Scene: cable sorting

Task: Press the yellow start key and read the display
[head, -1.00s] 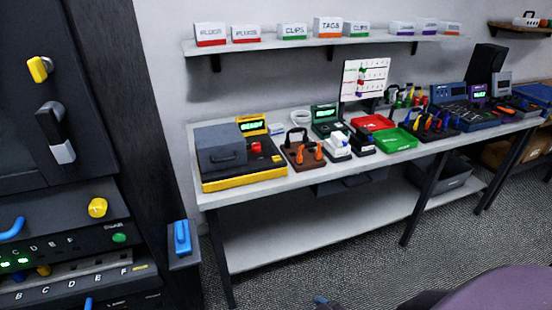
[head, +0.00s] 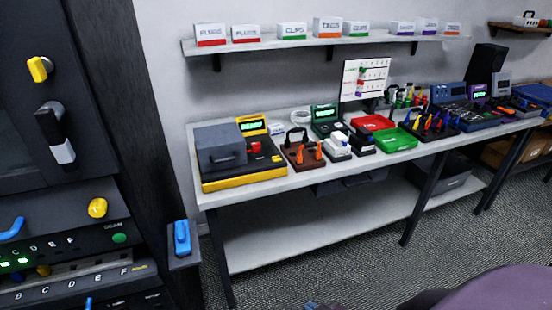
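A yellow-based tester with a grey lidded box (head: 221,150) stands at the left end of the bench. Its yellow-framed display (head: 251,125) shows green characters too small to read surely. A red knob (head: 255,147) and a small yellow key (head: 277,159) are on its dark top. On the near-left cabinet are a round yellow button (head: 97,208) and a yellow knob (head: 37,69). I cannot tell which yellow control is the start key. Neither of my grippers can be made out in view.
The bench (head: 240,193) also holds a green-framed display unit (head: 326,118), a red tray (head: 373,122), a green tray (head: 396,139) and several tools. A shelf (head: 300,44) of labelled boxes hangs above. A purple rounded shape (head: 495,292) fills the lower right. Carpet before the bench is open.

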